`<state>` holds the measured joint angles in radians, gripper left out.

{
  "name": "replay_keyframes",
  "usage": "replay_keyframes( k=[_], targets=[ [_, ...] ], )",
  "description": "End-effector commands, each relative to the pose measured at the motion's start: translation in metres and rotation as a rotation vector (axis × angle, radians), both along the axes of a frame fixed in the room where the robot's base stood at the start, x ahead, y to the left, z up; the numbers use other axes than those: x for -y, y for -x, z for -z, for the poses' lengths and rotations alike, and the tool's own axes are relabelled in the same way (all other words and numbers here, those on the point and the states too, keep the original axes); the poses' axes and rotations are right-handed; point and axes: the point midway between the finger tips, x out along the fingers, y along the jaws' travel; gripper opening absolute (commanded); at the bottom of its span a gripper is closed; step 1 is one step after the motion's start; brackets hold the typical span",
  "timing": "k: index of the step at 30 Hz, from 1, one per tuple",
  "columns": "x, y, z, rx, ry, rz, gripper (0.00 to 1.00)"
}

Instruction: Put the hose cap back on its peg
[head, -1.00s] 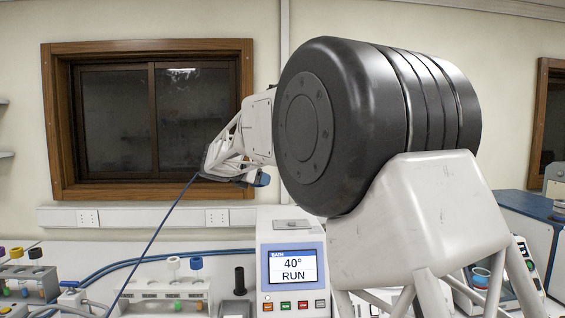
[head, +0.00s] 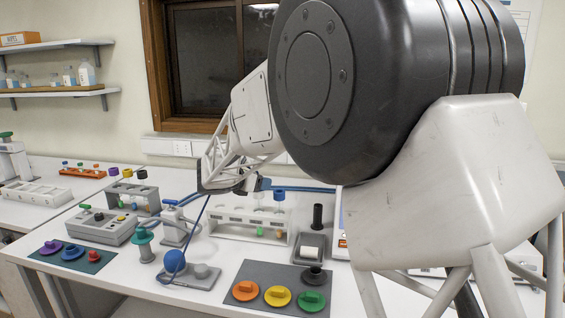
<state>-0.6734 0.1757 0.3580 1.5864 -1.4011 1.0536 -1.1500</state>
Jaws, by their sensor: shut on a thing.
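My gripper (head: 236,186) is at the far end of my arm, over the back of the bench, and its fingers are small and partly hidden by my arm. It is shut on what looks like the hose cap, a small blue piece (head: 263,184) at its end. A thin dark blue cord (head: 190,232) runs from the gripper down to a grey base plate (head: 196,282) on the bench. A blue ball (head: 174,261) and a short light grey peg (head: 201,270) stand on that plate, below and left of the gripper. The cord passes beside the ball.
A grey mat (head: 250,268) with orange, yellow and green caps lies right of the plate. A grey tap stand (head: 177,225), a teal-topped post (head: 144,245) and a tube rack (head: 245,222) stand around it. A blue hose (head: 310,188) runs behind. My arm covers the right side.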

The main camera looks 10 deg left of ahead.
Motion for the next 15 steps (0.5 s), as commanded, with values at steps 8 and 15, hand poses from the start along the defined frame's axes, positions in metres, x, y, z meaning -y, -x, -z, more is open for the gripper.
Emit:
replay_keyframes(
  k=[8,15],
  targets=[
    [-0.060,0.061,0.053,0.000,0.003,-0.089,0.33],
    [-0.102,0.116,0.096,0.001,0.000,-0.162,0.33]
  ],
)
